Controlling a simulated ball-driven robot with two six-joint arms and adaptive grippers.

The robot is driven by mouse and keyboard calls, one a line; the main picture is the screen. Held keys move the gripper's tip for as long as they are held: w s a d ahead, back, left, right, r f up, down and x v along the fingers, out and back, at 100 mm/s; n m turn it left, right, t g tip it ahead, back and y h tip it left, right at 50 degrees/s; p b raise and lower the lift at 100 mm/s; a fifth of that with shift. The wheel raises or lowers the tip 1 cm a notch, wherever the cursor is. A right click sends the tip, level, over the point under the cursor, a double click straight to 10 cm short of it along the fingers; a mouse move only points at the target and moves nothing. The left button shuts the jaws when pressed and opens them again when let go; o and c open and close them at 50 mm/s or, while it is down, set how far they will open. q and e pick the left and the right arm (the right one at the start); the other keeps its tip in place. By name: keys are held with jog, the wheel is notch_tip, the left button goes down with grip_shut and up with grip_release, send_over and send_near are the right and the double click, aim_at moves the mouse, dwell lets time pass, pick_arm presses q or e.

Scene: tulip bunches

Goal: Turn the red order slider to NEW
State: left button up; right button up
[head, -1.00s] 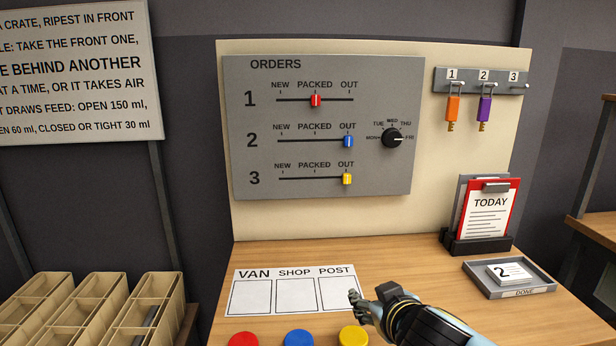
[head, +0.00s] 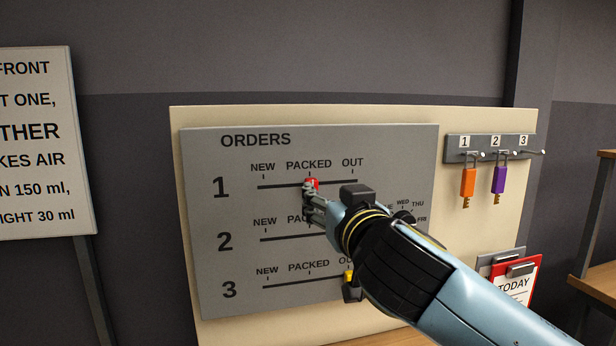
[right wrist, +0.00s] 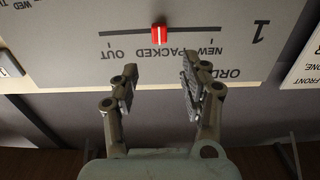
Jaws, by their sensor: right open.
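The red slider (head: 311,183) sits on row 1 of the grey orders board (head: 205,275), at the PACKED mark. It also shows in the right wrist view (right wrist: 159,34), upside down, just beyond the fingertips and between their lines. My right gripper (head: 309,190) is in front of the board at the red slider, partly covering it in the head view. In the right wrist view the right gripper (right wrist: 158,76) is open with nothing between its fingers. The NEW mark is at the left end of the row 1 track in the head view. My left gripper is not in view.
The yellow slider (head: 348,275) on row 3 is partly hidden by my right arm, which also hides the blue slider's row end and most of the day dial (head: 404,216). Orange (head: 468,182) and purple (head: 499,180) key tags hang at the right. The board's left side is clear.

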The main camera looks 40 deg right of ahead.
aim_at(313, 182)
jog(key=p+x, duration=0.2)
jog(key=x, duration=0.7)
jog(key=shift+p, duration=0.4)
jog(key=shift+c, duration=2)
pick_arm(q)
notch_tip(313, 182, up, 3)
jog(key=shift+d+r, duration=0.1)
pick_arm(e)
grip_shut()
